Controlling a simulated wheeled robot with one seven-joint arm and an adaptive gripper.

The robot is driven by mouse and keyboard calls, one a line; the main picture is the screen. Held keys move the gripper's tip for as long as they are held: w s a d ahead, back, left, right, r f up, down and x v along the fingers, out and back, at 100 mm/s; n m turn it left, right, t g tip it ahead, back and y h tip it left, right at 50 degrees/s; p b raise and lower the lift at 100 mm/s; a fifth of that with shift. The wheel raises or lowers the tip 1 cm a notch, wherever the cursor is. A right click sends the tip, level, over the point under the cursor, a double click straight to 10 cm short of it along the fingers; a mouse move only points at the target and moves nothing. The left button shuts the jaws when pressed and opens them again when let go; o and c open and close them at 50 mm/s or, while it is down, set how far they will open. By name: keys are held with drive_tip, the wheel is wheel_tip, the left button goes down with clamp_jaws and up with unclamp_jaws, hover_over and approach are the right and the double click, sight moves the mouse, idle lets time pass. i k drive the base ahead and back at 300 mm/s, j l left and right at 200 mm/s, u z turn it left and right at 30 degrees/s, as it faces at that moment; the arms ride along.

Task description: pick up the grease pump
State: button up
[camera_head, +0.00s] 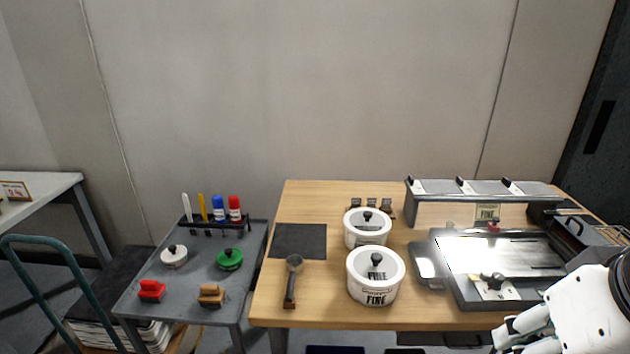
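Nothing in the head view is plainly marked as a grease pump, so I cannot tell for sure which object it is. A dark long-handled tool with a round head (291,282) lies on the wooden table, left of two white lidded tubs. A rack on the grey side table holds a blue-topped bottle (218,208) and a red-topped bottle (235,209). My white arm shows at the bottom right, in front of the table's right part. My gripper (512,336) is only partly visible at the lower edge, apart from these objects; its fingers are not clear.
The wooden table (335,318) carries the front tub (376,278), the back tub (366,230), a dark mat (299,240) and a metal machine (498,262). The grey side table (192,267) holds round knobbed items and small blocks. A green rail (62,252) stands left.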

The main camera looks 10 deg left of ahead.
sight(218, 205)
drive_tip(key=j+z, duration=0.25)
drive_tip(key=j, duration=0.3)
drive_tip(key=j+z, duration=0.25)
drive_tip(key=j, duration=0.3)
drive_tip(key=k+j+z, duration=0.2)
drive_tip(key=j, duration=0.35)
drive_tip(key=j+z, duration=0.25)
drive_tip(key=j, duration=0.3)
drive_tip(key=k+j, duration=0.1)
drive_tip(key=j, duration=0.3)
drive_tip(key=k+j, duration=0.15)
drive_tip(key=j, duration=0.25)
drive_tip(key=k+j, duration=0.1)
drive_tip(key=j, duration=0.3)
drive_tip(key=k+j, duration=0.1)
drive_tip(key=j, duration=0.25)
drive_tip(key=k+j, duration=0.1)
drive_tip(key=j, duration=0.3)
drive_tip(key=z, duration=0.05)
